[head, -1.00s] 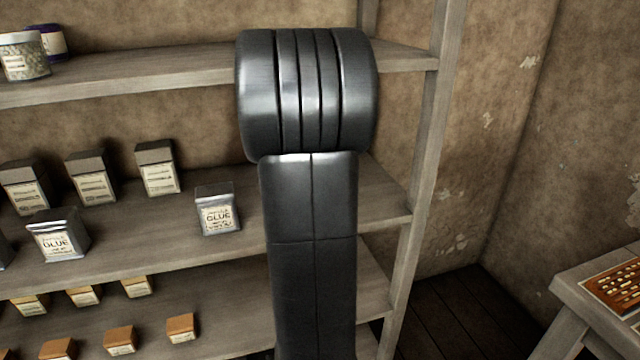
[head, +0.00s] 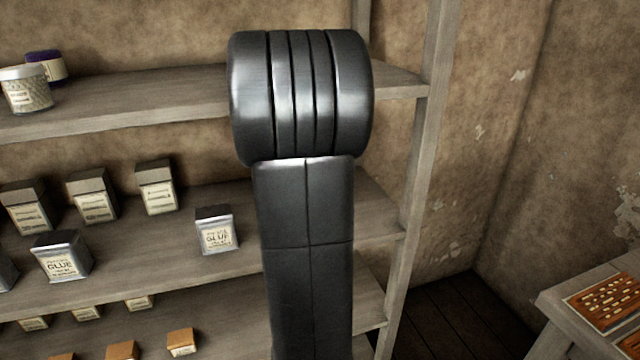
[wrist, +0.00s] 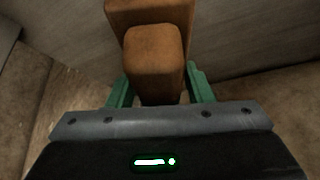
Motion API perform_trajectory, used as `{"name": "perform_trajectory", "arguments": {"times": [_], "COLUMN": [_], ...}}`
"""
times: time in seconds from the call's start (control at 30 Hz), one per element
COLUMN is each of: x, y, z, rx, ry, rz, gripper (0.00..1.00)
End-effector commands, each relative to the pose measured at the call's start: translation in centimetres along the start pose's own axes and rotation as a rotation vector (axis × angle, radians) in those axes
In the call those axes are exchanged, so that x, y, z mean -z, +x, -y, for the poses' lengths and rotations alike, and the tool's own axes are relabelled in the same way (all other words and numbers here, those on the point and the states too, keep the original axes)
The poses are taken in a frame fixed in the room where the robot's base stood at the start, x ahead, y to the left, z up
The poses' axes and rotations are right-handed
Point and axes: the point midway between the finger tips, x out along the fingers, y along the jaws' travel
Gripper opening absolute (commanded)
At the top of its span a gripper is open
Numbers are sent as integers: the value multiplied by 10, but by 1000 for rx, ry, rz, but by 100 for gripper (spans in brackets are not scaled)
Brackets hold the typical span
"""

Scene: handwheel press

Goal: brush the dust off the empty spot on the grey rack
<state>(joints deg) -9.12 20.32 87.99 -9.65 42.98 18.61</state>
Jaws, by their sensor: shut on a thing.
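My gripper (wrist: 160,88) shows in the wrist view, its green fingers on either side of an orange-brown wooden block-like thing (wrist: 153,55), and it is shut on it. A second, wider brown part (wrist: 150,12) lies just beyond, and I cannot tell whether it belongs to the same thing. In the head view my own dark arm covers the middle, and the gripper is hidden. The grey rack (head: 150,262) stands in front of me with its shelves. No dust is visible on the parts of it that show.
Glue tins (head: 217,230) and grey boxes (head: 157,187) stand on the middle shelf, with brown boxes (head: 181,342) below. Jars (head: 27,90) stand at upper left. A table (head: 560,312) with a tray of small pieces (head: 612,302) is at lower right.

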Motion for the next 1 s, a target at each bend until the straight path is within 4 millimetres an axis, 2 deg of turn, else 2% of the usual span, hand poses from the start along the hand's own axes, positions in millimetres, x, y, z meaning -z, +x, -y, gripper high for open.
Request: {"name": "perform_trajectory", "arguments": {"times": [0.27,0.63,1.0], "x": [1,20,21], "y": [-2,-31,-34], "z": [0,0,-1], "rx": [0,-2,-3], "ry": [0,-3,-3], "rz": [-1,-10,-11], "gripper": [16,16,16]}}
